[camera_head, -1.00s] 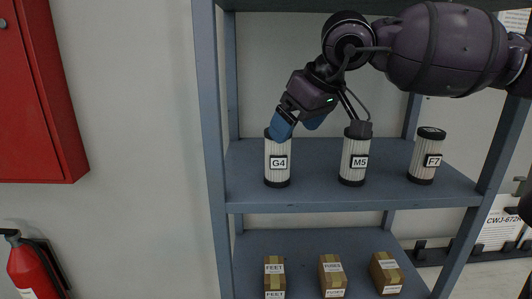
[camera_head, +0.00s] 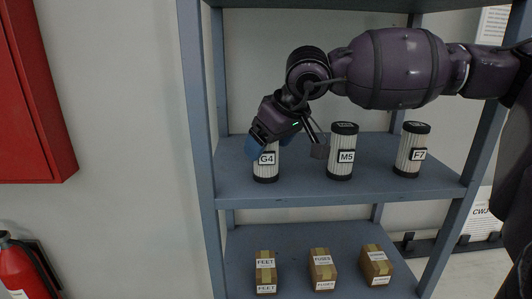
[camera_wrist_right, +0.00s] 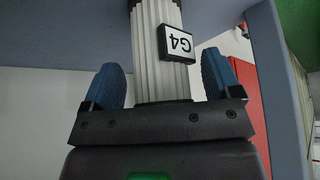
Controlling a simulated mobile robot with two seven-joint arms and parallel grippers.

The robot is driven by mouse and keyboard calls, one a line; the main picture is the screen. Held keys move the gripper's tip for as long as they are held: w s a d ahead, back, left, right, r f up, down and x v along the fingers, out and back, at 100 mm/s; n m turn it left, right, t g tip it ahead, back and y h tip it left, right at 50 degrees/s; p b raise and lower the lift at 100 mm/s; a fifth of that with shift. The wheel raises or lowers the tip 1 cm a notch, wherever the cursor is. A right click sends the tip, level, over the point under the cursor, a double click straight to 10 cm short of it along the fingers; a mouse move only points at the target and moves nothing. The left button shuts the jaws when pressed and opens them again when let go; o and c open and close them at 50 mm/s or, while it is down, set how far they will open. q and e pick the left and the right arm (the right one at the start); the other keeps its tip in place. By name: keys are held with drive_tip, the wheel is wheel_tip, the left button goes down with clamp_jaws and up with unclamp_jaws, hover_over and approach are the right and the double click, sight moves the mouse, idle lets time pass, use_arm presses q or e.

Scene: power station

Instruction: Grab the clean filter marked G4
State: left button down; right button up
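The filter marked G4 (camera_head: 265,172) stands upright on the shelf at the left, white and pleated with a dark base. My right gripper (camera_head: 262,147) is over its upper part and hides its top. In the right wrist view, the G4 filter (camera_wrist_right: 158,50) lies between the two blue fingers of my right gripper (camera_wrist_right: 162,80). A gap shows on each side, so the fingers are open around it and apart from it. My left gripper is in neither current view.
Filters marked M5 (camera_head: 341,160) and F7 (camera_head: 410,158) stand to the right on the same blue-grey shelf (camera_head: 300,192). Several small boxes (camera_head: 322,270) sit on the shelf below. A shelf post (camera_head: 199,150) rises close to the left of the G4 filter.

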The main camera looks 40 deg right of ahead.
drive_tip(key=c, duration=0.9)
